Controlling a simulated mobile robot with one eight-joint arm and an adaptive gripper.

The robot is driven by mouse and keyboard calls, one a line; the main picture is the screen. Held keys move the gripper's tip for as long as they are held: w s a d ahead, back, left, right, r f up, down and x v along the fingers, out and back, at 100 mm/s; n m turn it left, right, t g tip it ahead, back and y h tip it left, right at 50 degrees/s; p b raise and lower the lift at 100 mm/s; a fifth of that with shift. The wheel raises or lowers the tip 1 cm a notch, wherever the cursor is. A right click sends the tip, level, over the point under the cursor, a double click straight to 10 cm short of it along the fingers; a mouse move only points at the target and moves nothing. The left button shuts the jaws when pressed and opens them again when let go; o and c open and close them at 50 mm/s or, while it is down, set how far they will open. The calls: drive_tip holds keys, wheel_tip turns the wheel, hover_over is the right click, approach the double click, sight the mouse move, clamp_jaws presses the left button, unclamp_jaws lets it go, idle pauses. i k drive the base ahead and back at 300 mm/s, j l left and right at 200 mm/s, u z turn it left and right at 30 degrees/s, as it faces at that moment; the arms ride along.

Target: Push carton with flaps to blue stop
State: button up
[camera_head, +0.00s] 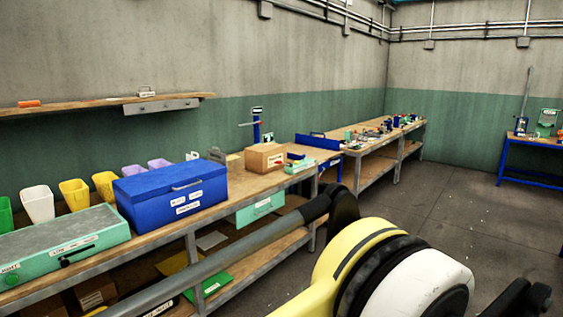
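A brown carton (265,157) stands on the wooden workbench, right of a big blue box. It is small in view, and I cannot make out how its flaps lie. A low blue upright panel (319,142) stands further along the bench, right of the carton and apart from it; it looks like the blue stop. A small green box (299,167) sits close to the carton's right front. My arm's yellow and white links fill the lower right, in front of the bench. I cannot make out my gripper's fingers in this view.
The blue box (172,197) and a long green case (58,250) stand on the near bench, with several coloured bins behind. A wall shelf (107,105) hangs above. Small tools crowd the far bench. Open floor (475,215) lies right of the bench; a blue-legged table (530,142) stands beyond.

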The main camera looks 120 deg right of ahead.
sight(255, 162)
drive_tip(key=z, duration=3.9)
